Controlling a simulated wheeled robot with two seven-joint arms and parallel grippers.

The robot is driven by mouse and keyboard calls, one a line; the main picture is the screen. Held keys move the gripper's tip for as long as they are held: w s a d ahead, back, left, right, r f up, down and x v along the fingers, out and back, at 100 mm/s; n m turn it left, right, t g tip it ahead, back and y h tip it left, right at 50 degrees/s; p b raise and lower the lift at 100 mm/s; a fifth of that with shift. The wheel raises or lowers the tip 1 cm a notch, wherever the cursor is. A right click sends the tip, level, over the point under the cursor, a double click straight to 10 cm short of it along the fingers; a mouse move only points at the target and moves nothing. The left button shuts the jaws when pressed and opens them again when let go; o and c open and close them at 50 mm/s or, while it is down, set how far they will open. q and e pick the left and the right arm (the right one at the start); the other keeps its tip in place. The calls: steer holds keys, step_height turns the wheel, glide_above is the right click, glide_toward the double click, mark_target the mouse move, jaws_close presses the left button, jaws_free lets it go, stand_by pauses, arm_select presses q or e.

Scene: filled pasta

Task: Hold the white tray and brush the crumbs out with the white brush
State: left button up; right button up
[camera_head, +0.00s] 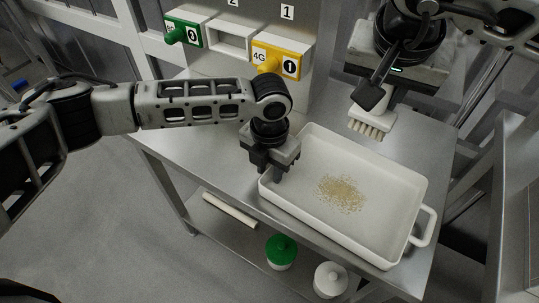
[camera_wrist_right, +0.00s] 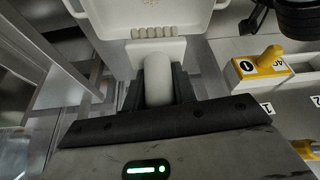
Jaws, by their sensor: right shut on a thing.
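The white tray (camera_head: 372,222) lies on the metal table, with a patch of tan crumbs (camera_head: 341,194) on its floor. My left gripper (camera_head: 272,170) points down at the tray's left end. It hides the handle there, and whether its fingers close on it is unclear. My right gripper (camera_head: 375,92) is shut on the white brush (camera_head: 372,119) and holds it above the tray's far edge, bristles toward the tray. In the right wrist view the brush's handle (camera_wrist_right: 160,78) sits between the dark fingers, and part of the tray (camera_wrist_right: 120,22) shows beyond the bristles.
The table (camera_head: 205,125) is clear left of the tray.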

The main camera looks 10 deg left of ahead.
arm_select(q)
steer(key=shift+f, duration=0.2)
jaws_close()
stand_by(0.9)
